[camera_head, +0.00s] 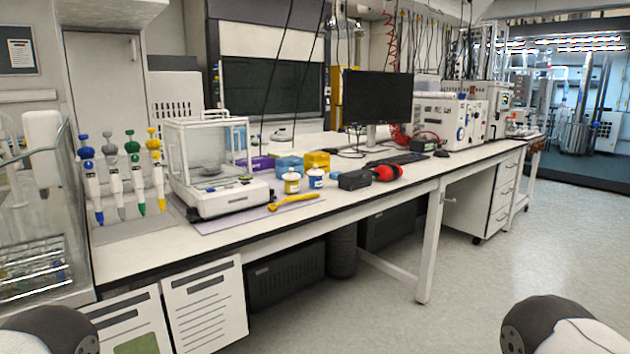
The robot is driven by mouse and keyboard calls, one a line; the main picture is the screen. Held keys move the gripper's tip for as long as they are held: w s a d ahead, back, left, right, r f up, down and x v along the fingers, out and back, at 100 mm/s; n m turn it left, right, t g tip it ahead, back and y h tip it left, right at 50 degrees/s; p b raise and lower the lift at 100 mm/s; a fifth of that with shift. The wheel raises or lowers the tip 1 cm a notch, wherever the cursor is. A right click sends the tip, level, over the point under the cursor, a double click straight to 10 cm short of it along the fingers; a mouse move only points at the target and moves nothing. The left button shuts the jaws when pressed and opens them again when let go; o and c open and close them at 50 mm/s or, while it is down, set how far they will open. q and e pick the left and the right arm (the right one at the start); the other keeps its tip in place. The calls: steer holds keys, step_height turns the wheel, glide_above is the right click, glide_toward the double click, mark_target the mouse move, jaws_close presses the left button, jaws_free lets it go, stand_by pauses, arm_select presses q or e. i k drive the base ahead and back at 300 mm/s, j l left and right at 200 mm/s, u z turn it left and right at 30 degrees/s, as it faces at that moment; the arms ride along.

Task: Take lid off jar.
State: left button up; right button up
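Two small jars stand upright side by side on the bench near its front edge, right of the balance. The left jar (291,185) has a yellowish body with a pale label and a light-coloured top. The right jar (315,181) has a white and blue body and a light top. Both tops appear to be on, though they are small in the picture. Neither gripper is in view. Only dark rounded parts of my arms show at the bottom left and bottom right corners, well short of the bench.
A yellow spoon-like tool (293,201) lies in front of the jars. A black box (354,180) and red ear muffs (387,173) lie right. A monitor (377,96) stands behind. The floor (450,290) in front is clear.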

mark_target(316, 172)
steer(key=i+l+u, duration=0.25)
steer(key=l, duration=0.15)
steer(key=i+l+u, duration=0.2)
steer(key=l, duration=0.2)
steer(key=i+l+u, duration=0.25)
steer(key=l, duration=0.2)
steer(key=l+u, duration=0.2)
steer(key=l, duration=0.25)
steer(key=i+l+u, duration=0.1)
steer(key=l+u, duration=0.15)
steer(key=l, duration=0.3)
steer(key=l+u, duration=0.2)
steer(key=l, duration=0.3)
steer(key=i, duration=0.05)
